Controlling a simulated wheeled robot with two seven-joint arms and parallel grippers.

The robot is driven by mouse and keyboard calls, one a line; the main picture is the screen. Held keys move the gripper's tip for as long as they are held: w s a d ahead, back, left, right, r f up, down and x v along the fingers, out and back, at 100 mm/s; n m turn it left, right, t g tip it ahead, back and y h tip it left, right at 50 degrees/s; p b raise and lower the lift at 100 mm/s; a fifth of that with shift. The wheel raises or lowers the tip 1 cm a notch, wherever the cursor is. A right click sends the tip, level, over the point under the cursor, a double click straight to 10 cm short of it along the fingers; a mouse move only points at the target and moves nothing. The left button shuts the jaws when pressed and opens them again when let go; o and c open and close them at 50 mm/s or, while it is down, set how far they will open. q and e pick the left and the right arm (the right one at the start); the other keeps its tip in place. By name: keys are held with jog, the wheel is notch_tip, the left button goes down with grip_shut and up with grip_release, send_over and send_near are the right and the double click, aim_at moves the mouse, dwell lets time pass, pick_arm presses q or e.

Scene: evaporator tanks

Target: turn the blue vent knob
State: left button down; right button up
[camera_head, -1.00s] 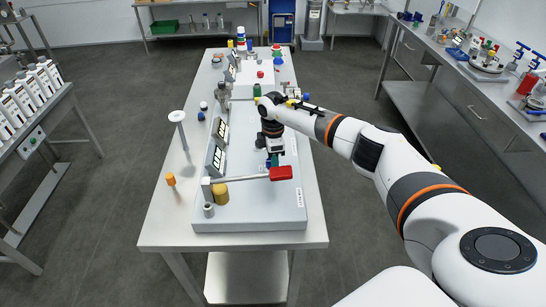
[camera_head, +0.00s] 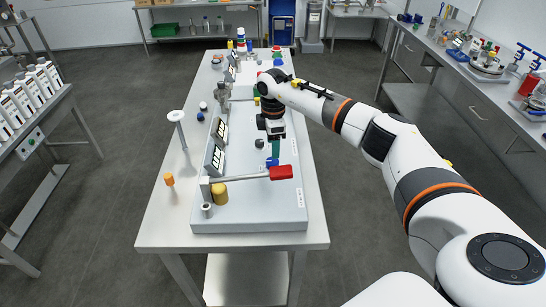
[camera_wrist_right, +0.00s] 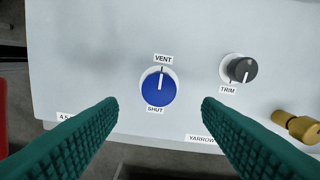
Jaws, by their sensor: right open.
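The blue vent knob (camera_wrist_right: 158,88) sits on the light grey panel, between the labels VENT above and SHUT below in the right wrist view. Its white mark points up toward VENT. The knob also shows in the head view (camera_head: 272,162), just below my right gripper (camera_head: 275,149). My right gripper's green fingers (camera_wrist_right: 159,108) are open and empty, spread to either side of the knob in the wrist view. The fingers appear apart from the knob. My left gripper is not in view.
A dark trim knob (camera_wrist_right: 243,69) and a brass fitting (camera_wrist_right: 298,126) are nearby on the panel. A lever with a red handle (camera_head: 281,173) crosses the panel's near part in the head view. Label stands (camera_head: 215,158) line the panel's left side.

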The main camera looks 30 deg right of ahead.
aim_at(273, 161)
notch_tip(273, 161, up, 6)
jog(key=b, duration=0.1)
jog(key=shift+r+b, duration=0.2)
jog(key=shift+b, duration=0.1)
jog(key=shift+f, duration=0.1)
